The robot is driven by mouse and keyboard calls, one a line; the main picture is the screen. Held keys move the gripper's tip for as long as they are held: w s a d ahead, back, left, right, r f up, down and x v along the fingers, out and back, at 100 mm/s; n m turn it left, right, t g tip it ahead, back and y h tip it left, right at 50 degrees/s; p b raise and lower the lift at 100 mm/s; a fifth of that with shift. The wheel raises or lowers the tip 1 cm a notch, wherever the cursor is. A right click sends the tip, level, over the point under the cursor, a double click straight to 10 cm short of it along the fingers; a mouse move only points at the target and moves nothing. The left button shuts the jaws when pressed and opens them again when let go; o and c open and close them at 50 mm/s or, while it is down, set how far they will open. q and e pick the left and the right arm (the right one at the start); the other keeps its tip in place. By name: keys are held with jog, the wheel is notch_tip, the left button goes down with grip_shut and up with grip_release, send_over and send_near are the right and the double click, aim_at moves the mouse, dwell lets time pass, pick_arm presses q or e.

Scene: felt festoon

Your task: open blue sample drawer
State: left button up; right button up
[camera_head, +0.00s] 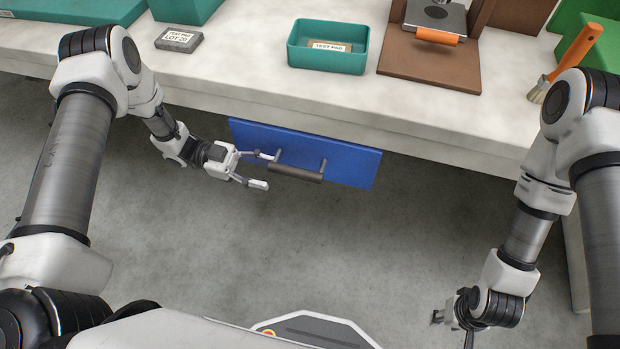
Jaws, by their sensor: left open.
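The blue drawer front (345,161) is below the front edge of the worktable. A dark bar handle (297,173) stands out from it on two posts. My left gripper (268,171) is open at the left end of the handle. One finger reaches above the bar's end and the other is below it; I cannot tell if either touches. My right gripper (452,325) hangs low at the lower right, far from the drawer, and its fingers are too hidden to read.
The pale worktable (260,82) holds a teal tray (327,65) with a label, a grey labelled block (179,39), a brown press stand (430,66) with an orange handle, and a brush (567,62). The floor before the drawer is clear.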

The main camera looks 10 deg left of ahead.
aim_at(297, 170)
pick_arm(q)
jog(key=shift+w+d+r+p, duration=0.1)
jog(key=shift+w+r+p, duration=0.3)
jog(key=shift+w+r, duration=0.3)
jog(key=d, duration=0.7)
jog(key=shift+d+f, duration=0.15)
jog(key=shift+d, duration=0.2)
grip_shut()
